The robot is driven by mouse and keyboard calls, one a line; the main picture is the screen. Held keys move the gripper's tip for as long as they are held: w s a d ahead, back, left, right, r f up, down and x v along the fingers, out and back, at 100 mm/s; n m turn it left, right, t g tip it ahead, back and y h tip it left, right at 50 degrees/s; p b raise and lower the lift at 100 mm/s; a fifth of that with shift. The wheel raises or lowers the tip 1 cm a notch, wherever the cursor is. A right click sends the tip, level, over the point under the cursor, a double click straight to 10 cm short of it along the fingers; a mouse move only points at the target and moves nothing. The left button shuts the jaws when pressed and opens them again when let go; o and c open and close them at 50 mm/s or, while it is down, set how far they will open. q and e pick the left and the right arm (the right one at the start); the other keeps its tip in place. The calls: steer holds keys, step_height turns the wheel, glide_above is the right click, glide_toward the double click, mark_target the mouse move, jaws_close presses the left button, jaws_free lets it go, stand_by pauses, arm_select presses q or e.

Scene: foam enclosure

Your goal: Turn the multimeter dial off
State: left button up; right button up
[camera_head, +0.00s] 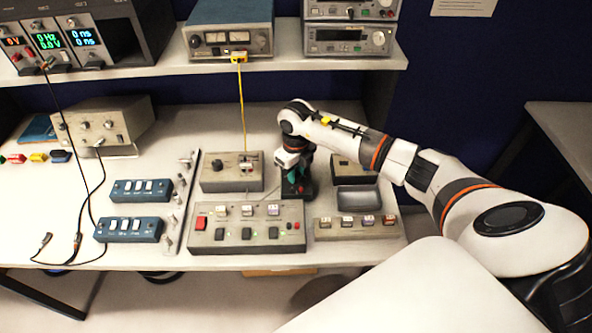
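No unit is clearly marked as the multimeter. A grey box (231,178) with a round black dial (217,164) on its left part sits mid-bench; the way the dial points is too small to read. My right arm reaches in from the right, and its gripper (293,178) points down just right of this box, apart from the dial. Dark and green parts around the fingertips blur together, so I cannot tell whether the fingers are open or what they touch. My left gripper is out of view.
A grey panel (247,234) with buttons lies in front of the gripper. Blue switch boxes (128,230) stand left. A small tray (357,199) is at right. A yellow cable (242,100) hangs from a meter unit (229,42) on the shelf.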

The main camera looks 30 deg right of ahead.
steer(key=shift+c, duration=0.8)
steer(key=shift+f+n+b, duration=0.15)
steer(key=shift+n+b, duration=0.55)
steer(key=shift+b, duration=0.2)
steer(key=n+b, duration=0.3)
steer(key=shift+w, duration=0.1)
steer(key=n+b, duration=0.3)
steer(key=shift+n+b, duration=0.3)
steer(key=shift+b, duration=0.1)
steer(key=shift+r+n+b, duration=0.2)
steer(key=shift+n+b, duration=0.2)
steer(key=shift+n, duration=0.2)
steer(key=o, duration=1)
steer(key=shift+r, duration=0.1)
